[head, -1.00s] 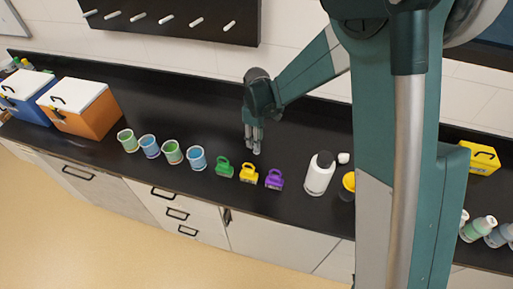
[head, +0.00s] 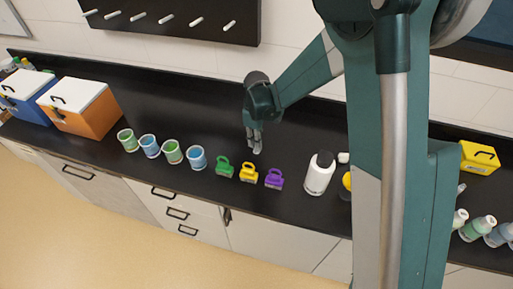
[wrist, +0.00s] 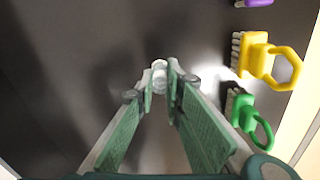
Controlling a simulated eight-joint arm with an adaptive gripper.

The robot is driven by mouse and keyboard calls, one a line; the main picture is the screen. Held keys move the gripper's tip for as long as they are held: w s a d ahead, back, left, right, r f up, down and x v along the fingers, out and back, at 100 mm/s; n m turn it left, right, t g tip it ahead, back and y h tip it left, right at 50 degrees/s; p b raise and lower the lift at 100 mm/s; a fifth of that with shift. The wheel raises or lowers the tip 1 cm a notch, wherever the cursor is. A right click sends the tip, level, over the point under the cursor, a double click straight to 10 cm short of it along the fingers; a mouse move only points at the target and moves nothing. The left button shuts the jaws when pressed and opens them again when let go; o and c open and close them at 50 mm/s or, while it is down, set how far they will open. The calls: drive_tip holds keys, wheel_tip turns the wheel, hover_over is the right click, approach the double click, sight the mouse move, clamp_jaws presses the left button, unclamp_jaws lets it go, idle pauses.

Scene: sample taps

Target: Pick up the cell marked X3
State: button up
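My gripper (head: 254,145) hangs over the black counter, fingers pointing down, behind the green and yellow handled pieces. In the wrist view, a small whitish, round-topped piece (wrist: 159,75) lies between the tips of my gripper (wrist: 161,80). It may be a cell; no X3 mark is readable on it. The fingertips are close to its sides, but I cannot tell whether they touch it. A green (head: 224,168), a yellow (head: 248,173) and a purple (head: 274,180) handled piece stand in a row near the front edge. Their markings are too small to read.
Several cups (head: 172,152) stand left of the handled pieces. A white bottle (head: 319,174) with a black cap stands to their right. Orange (head: 92,113) and blue (head: 17,103) boxes are at the far left. A peg rack (head: 165,18) hangs on the wall. The counter's back middle is clear.

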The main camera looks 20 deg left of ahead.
idle(0.4)
drive_tip(key=shift+r, duration=5)
